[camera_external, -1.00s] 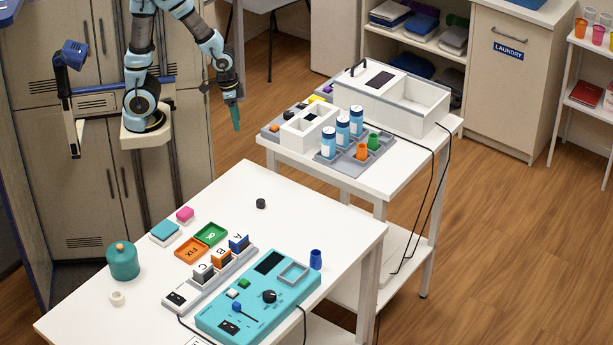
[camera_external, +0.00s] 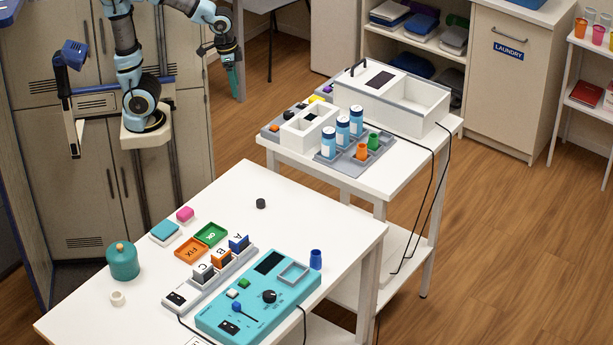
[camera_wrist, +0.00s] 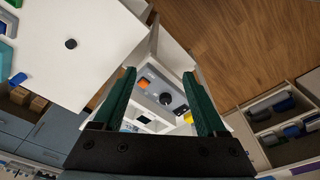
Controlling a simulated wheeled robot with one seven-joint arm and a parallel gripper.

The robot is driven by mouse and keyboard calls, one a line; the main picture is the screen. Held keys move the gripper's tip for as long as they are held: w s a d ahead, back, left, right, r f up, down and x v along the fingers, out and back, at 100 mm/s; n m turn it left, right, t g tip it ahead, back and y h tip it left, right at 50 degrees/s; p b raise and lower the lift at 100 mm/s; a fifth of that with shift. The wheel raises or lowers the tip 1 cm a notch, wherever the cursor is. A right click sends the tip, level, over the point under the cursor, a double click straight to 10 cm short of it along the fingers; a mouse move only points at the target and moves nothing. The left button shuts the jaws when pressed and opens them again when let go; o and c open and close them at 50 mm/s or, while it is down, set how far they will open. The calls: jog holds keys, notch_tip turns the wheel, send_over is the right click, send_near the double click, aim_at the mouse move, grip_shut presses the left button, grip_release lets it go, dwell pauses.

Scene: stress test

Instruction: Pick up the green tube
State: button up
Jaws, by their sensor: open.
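The green tube (camera_external: 374,141) is a short cup-like piece. It stands in a grey rack (camera_external: 345,165) on the back white table, right of the orange tube (camera_external: 362,152). I cannot make it out in the wrist view. My gripper (camera_external: 236,82) hangs in the air left of the back table, well apart from the tube, pointing down. In the wrist view its two dark green fingers (camera_wrist: 164,95) stand wide apart with nothing between them.
Blue-labelled white bottles (camera_external: 343,131) stand left of the tubes in the rack. A white box (camera_external: 400,113) stands behind them. A grey strip (camera_external: 268,132) with small coloured pieces lies at the table's left end. The front table (camera_external: 150,310) holds a teal panel (camera_external: 215,325).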

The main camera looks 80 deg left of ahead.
jog(key=r, duration=0.2)
jog(key=m+t+y+p, duration=0.2)
jog(key=m+p, duration=0.2)
jog(key=m, duration=2.6)
send_over(373, 137)
jog(key=s+d, duration=0.2)
jog(key=s, duration=0.1)
jog(key=f, duration=1)
jog(key=shift+w+d, duration=0.15)
jog(key=shift+w, duration=0.05)
jog(key=shift+t, duration=0.3)
jog(key=shift+p+x, duration=1.4)
jog(key=shift+x, duration=1.7)
jog(key=shift+w+r, duration=0.1)
grip_shut()
